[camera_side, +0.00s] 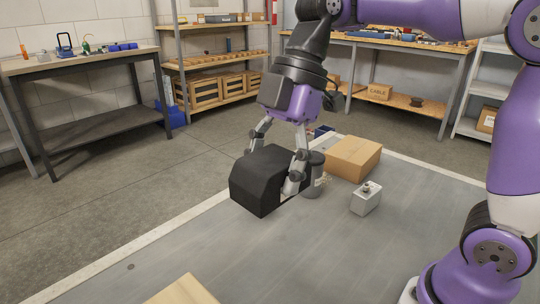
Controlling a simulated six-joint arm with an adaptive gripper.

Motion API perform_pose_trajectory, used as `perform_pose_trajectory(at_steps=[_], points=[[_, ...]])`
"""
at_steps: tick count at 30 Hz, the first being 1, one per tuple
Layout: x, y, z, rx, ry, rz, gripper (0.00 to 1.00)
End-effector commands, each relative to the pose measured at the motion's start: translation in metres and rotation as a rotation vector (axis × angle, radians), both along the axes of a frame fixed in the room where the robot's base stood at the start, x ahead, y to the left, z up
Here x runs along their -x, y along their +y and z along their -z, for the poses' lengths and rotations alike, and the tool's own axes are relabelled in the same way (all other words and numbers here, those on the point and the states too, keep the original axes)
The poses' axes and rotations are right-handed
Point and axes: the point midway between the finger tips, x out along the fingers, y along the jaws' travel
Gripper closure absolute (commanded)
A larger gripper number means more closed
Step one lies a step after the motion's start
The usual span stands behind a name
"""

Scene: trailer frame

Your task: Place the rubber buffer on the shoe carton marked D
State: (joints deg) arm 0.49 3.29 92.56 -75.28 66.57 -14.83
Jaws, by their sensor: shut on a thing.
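The rubber buffer, a black block with a sloped edge (262,181), is between the fingers of my gripper (274,168). My gripper points down and is shut on it. The block appears held above the grey deck, but its exact height is hard to tell. A brown carton (352,160) sits on the deck to the right of and behind the block. Another light brown carton (183,293) is partly cut off by the bottom edge of the picture. I can read no letter D on either carton.
A grey cylinder (314,178) stands just behind my gripper's right finger. A small grey box with a knob (366,199) is on the deck to the right. The front middle of the grey deck (290,250) is clear.

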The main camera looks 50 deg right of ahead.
Motion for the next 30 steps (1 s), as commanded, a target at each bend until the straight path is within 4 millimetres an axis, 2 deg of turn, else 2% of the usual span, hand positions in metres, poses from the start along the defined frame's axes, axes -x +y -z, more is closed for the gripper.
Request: perform_pose_trajectory(at_steps=[2, 8, 14, 17, 22, 24, 27, 30], points=[[-0.001, -0.001, -0.006, 0.004, -0.003, -0.001, 0.84], [-0.032, -0.024, -0.005, 0.016, -0.003, 0.21, 0.84], [-0.074, -0.065, -0.005, 0.03, -0.004, 0.511, 0.84], [-0.097, -0.099, -0.005, 0.035, -0.004, 0.718, 0.84], [-0.129, -0.181, -0.005, 0.039, -0.004, 1.157, 0.84], [-0.136, -0.217, -0.005, 0.036, -0.002, 1.336, 0.84], [-0.138, -0.258, -0.005, 0.029, -0.003, 1.537, 0.84], [-0.136, -0.287, -0.006, 0.022, -0.002, 1.683, 0.84]])
